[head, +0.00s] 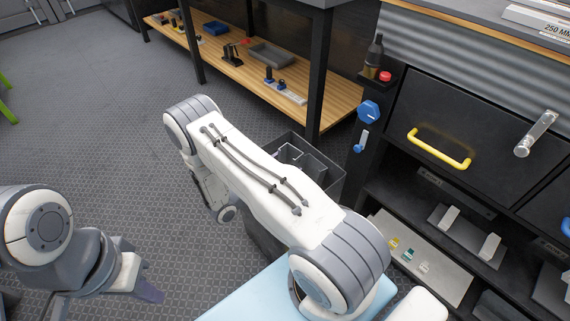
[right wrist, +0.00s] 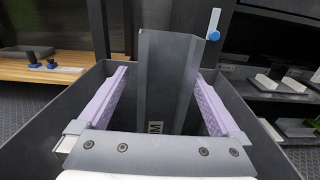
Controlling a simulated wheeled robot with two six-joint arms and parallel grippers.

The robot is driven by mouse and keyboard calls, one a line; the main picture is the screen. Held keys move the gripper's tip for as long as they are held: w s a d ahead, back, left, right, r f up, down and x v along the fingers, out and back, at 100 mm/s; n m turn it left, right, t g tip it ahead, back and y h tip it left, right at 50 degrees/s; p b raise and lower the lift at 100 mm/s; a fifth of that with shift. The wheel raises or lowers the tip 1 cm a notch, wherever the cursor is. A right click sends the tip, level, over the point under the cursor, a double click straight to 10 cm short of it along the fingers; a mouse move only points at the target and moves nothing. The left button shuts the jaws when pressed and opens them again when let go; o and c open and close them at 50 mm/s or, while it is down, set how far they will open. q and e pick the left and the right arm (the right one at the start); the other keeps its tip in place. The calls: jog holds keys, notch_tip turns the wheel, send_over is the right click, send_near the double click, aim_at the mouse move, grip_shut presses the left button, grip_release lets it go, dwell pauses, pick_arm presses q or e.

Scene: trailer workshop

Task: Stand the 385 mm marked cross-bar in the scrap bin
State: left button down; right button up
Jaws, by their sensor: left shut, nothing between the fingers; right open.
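The scrap bin (head: 331,182) is a dark grey open box on the floor right of centre in the head view, partly hidden behind my right arm. In the right wrist view its wall (right wrist: 264,143) surrounds my right gripper (right wrist: 163,82). A dark grey angled bar (right wrist: 168,72) stands roughly upright inside the bin, between the open purple-padded fingers, with gaps at both sides. A small label ending in "M" shows low on it; its length cannot be read. Its lower end is hidden. My left gripper (head: 148,290) is shut and empty, low at the left, away from the bin.
A workbench with a wooden lower shelf (head: 318,104) stands behind the bin. A black cabinet with a yellow handle (head: 438,150) and open shelves is at the right. A light-blue surface (head: 245,300) lies at the bottom. Patterned floor at the left is clear.

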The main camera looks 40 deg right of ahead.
jog(key=a+p, duration=0.1)
jog(key=a, duration=0.9)
jog(key=shift+s+a, duration=0.15)
jog(key=shift+s, duration=0.2)
dwell(0.3)
jog(key=s+a+r+m+g+y+p, duration=0.1)
jog(key=s+a+r+m+y, duration=1.1)
jog(key=s+a+r+y, duration=0.85)
notch_tip(320, 180, up, 33)
jog(key=a+h+p, duration=0.1)
jog(key=p, duration=3)
jog(key=shift+a+f, duration=0.15)
jog(key=shift+w+h, duration=0.1)
jog(key=shift+h, duration=0.15)
